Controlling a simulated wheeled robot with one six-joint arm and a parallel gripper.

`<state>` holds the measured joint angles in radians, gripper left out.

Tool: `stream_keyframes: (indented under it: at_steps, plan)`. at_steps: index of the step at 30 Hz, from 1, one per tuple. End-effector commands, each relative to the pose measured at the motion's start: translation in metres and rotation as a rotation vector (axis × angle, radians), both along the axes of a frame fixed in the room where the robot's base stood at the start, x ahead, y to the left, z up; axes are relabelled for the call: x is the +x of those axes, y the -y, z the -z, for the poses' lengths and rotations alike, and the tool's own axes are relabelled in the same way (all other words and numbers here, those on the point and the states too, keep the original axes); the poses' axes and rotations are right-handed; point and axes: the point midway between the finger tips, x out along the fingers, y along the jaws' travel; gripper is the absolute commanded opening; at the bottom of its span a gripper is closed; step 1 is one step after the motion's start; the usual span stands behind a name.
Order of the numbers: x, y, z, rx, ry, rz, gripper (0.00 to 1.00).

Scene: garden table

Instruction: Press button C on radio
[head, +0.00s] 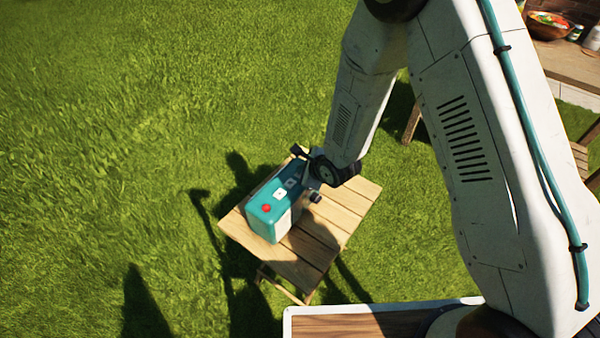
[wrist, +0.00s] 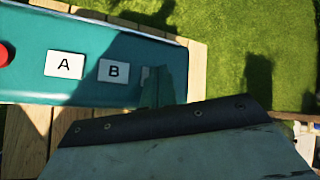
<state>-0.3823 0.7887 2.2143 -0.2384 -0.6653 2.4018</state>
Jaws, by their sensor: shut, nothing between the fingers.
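The teal radio (head: 262,222) stands on a small wooden slatted table (head: 290,262). A red knob (head: 266,208) and white buttons show on its top. In the wrist view the radio (wrist: 25,75) has a red knob (wrist: 3,54), button A (wrist: 64,65) and button B (wrist: 112,72). In the head view my gripper (head: 306,180) is at the radio's far end.
Grass surrounds the small table. A larger wooden table (head: 565,62) with a bowl of food (head: 549,25) stands at the top right, with a wooden chair (head: 582,155) below it. My arm covers much of the right side of the head view.

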Motion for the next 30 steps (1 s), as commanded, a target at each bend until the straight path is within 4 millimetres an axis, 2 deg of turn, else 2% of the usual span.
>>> stream_keyframes:
  at_steps: [8,18,26,30]
  plan:
    - [0.000,0.000,-0.002,0.000,0.000,0.000,0.00]
    - [0.000,0.000,-0.016,-0.001,0.000,-0.001,0.00]
    - [0.000,0.000,-0.016,0.000,-0.001,-0.001,0.00]
    - [0.000,0.000,-0.024,0.001,0.003,-0.001,0.00]
